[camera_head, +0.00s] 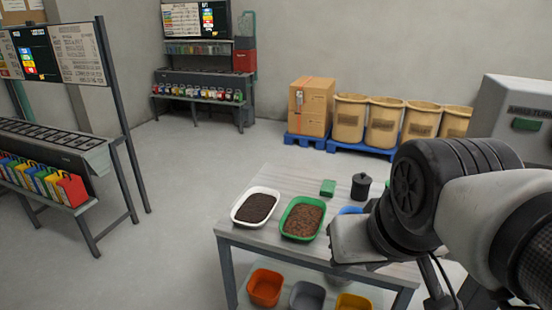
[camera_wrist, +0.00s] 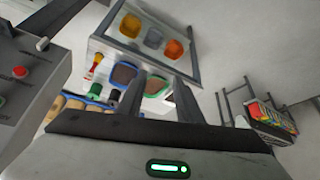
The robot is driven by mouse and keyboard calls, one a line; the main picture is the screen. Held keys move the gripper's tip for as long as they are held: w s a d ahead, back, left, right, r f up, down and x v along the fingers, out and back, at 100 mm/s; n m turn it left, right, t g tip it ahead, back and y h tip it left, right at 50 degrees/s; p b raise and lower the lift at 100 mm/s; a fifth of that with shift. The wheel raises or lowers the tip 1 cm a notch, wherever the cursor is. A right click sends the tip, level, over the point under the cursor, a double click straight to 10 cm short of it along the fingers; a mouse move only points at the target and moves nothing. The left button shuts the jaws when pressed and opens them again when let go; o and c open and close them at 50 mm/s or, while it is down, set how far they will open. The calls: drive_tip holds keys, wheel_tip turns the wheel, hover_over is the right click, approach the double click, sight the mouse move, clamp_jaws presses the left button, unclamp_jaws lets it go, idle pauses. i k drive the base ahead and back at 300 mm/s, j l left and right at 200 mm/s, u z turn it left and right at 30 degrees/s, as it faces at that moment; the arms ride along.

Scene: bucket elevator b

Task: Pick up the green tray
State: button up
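The green tray (camera_head: 301,238) stands on the grey table, filled with brown crumbly material, between a white tray (camera_head: 239,221) of dark material and a mostly hidden blue tray (camera_head: 349,210). In the wrist view, the green tray (camera_wrist: 163,93) shows beyond and between the two dark fingers of my gripper (camera_wrist: 160,95). The fingers are apart with nothing held between them. In the head view my arm covers the table's right part, and the fingertips cannot be made out. The gripper appears clear of the tray.
A small green box (camera_head: 328,188) and a black canister (camera_head: 361,188) stand behind the trays. Orange (camera_head: 265,287), grey (camera_head: 307,296) and yellow bins sit on the lower shelf. Floor left of the table is clear.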

sight(302, 220)
drive_tip(key=i+j+z, duration=0.8)
drive_tip(key=i+j, duration=0.15)
